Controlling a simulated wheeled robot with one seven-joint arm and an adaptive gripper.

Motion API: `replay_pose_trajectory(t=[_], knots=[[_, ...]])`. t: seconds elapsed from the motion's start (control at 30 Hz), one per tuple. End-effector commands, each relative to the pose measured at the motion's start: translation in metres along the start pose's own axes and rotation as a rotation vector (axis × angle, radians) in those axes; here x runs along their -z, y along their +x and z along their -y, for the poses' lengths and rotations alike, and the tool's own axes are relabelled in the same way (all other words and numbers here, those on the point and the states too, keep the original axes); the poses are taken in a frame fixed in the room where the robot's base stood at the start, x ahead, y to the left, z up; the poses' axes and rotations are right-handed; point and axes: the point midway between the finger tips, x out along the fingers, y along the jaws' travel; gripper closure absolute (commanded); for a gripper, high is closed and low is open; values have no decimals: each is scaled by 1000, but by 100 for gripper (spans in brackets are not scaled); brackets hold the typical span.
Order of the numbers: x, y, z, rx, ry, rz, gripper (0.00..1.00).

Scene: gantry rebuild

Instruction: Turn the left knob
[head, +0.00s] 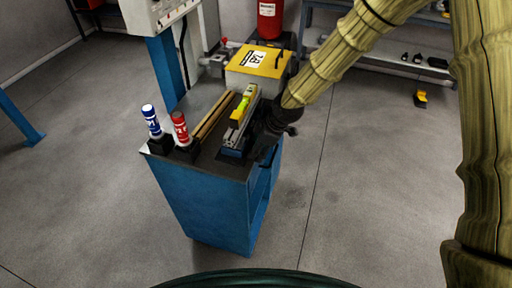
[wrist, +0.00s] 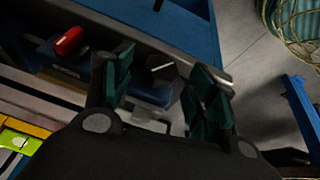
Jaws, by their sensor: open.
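In the wrist view my gripper (wrist: 165,65) is open, with dark green pads on both fingers. A small black knob-like part with a white line (wrist: 160,67) shows between the fingers; I cannot tell whether the pads touch it. A rounded red part (wrist: 70,41) sits to its left, on a dark blue body. I cannot tell which of these is the left knob. In the head view my gripper (head: 274,134) is low at the right side of the blue cart (head: 208,205), beside the yellow level (head: 241,105). The knob-like parts are hidden there.
A blue bottle (head: 151,120) and a red bottle (head: 181,128) stand on the cart's left front. Wooden strips (head: 213,115) lie behind them. A yellow-lidded box (head: 258,62) is at the back. A white control panel (head: 160,12) stands at the upper left. The floor right of the cart is clear.

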Motion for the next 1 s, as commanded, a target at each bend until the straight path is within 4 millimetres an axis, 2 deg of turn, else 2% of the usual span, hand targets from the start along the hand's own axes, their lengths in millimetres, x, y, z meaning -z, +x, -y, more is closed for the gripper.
replay_pose_trajectory(t=[0.23, 0.57, 0.63, 0.83, 1.0], knots=[[0, 16, 0, 1, 0, 0, 42], [0, 18, 0, 0, 0, 0, 42], [0, 18, 0, 0, 0, 0, 50], [0, 18, 0, 0, 0, 0, 86], [0, 18, 0, 4, 2, 0, 88]])
